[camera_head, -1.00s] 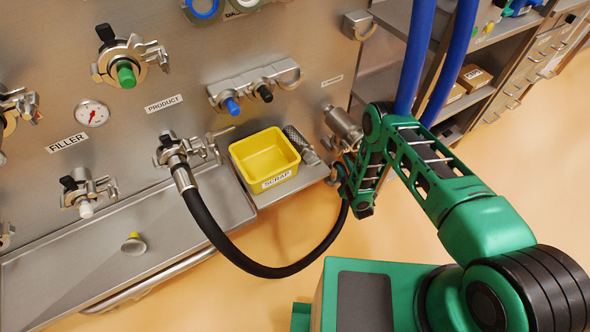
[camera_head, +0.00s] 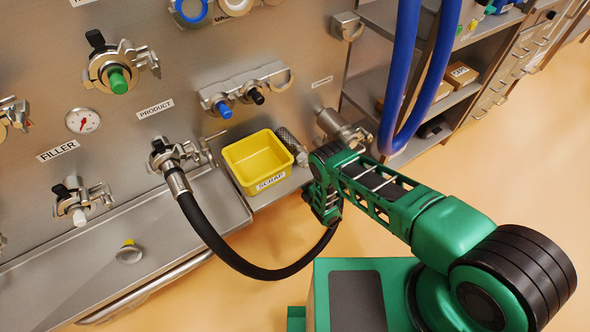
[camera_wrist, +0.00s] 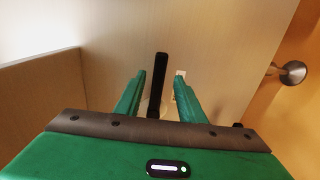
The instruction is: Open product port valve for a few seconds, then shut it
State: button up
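The product port valve (camera_head: 172,155) sits below the PRODUCT label (camera_head: 155,108) on the steel panel in the head view. It has a black-topped handle and a clamp, and a black hose (camera_head: 215,240) hangs from it and curves right toward my arm. In the head view my arm's end is beside the yellow bin, and my gripper's fingers cannot be made out. In the wrist view my gripper (camera_wrist: 160,80) has its two green fingers apart. A black upright bar (camera_wrist: 160,75) shows between them, touching neither finger visibly. I cannot tell whether it is a valve handle.
A yellow SCRAP bin (camera_head: 260,160) stands on a steel ledge right of the product valve. The filler valve (camera_head: 80,200), a gauge (camera_head: 83,120) and a green-knobbed valve (camera_head: 118,78) are on the panel. Shelves (camera_head: 440,105) stand at the right. Floor is free at lower right.

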jog(key=shift+x, duration=1.65)
